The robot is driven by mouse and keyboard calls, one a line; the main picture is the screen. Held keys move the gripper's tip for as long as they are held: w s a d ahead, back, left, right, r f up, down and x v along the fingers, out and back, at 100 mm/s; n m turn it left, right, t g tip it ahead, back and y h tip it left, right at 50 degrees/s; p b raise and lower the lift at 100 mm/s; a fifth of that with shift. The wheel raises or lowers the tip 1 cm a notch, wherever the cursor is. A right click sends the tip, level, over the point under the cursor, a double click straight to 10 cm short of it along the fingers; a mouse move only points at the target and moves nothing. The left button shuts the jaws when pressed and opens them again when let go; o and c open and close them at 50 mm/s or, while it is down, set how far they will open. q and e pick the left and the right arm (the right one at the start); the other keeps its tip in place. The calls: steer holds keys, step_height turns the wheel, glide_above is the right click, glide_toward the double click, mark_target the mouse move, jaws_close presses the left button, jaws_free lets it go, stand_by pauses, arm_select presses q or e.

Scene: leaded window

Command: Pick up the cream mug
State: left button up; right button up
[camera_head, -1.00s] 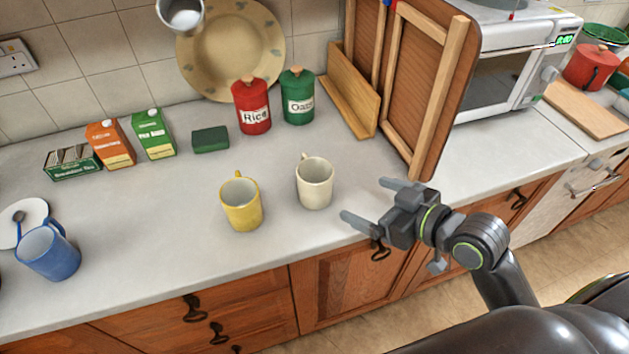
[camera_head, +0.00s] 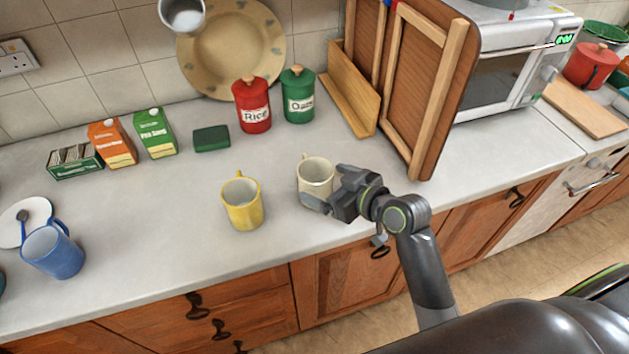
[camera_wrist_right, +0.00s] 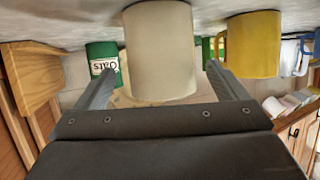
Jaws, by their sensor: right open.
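The cream mug (camera_head: 316,178) stands upright on the counter, its handle toward the back. My right gripper (camera_head: 325,190) is open at the mug's front right side, and its fingers partly hide the mug in the head view. In the right wrist view the cream mug (camera_wrist_right: 160,50) fills the space ahead between the two open fingers (camera_wrist_right: 160,85). The picture there is upside down. I cannot tell whether a finger touches the mug. My left gripper is not in view.
A yellow mug (camera_head: 242,203) stands close to the left of the cream mug. Red (camera_head: 252,105) and green (camera_head: 298,97) canisters stand behind, with a wooden rack (camera_head: 425,90) at the right. A blue mug (camera_head: 52,248) is far left. The counter's front edge is near.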

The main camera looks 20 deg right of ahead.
mark_target(305, 176)
steer(key=shift+p+x, duration=0.5)
steer(key=shift+x, duration=1.75)
steer(key=shift+s+f, duration=0.1)
steer(key=shift+f, duration=0.05)
steer(key=c, duration=1.3)
steer(key=shift+o, duration=0.2)
step_height(305, 176, up, 10)
